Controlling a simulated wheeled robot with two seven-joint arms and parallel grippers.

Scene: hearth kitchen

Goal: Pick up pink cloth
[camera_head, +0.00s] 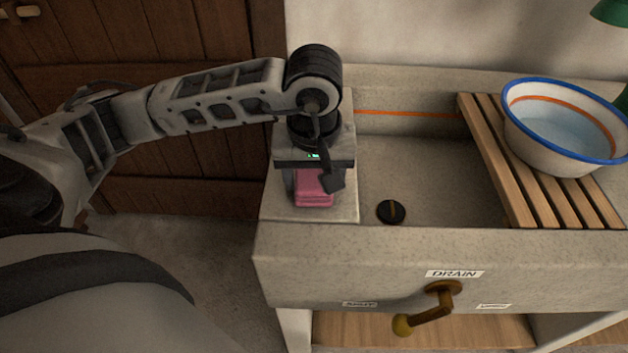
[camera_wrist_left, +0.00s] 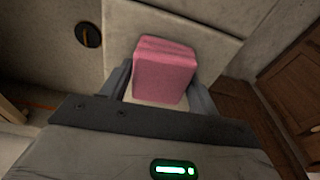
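The pink cloth (camera_head: 314,190) is a folded block on the pale slab at the left end of the stone sink. It also shows in the left wrist view (camera_wrist_left: 165,70), between my fingers. My left gripper (camera_head: 313,187) points down over the cloth. In the left wrist view, its fingers (camera_wrist_left: 160,85) stand wide apart, one on each side of the cloth and very close to it. I cannot tell whether they touch it. The gripper body hides part of the cloth in the head view. My right gripper is not in view.
The pale slab (camera_head: 345,205) borders the sink basin (camera_head: 420,165), which has a dark drain plug (camera_head: 391,211). A slatted wooden rack (camera_head: 497,165) holds a blue-rimmed bowl (camera_head: 562,155) at the right. A brass drain lever (camera_head: 430,310) sticks out in front. A wooden door (camera_head: 170,40) stands behind left.

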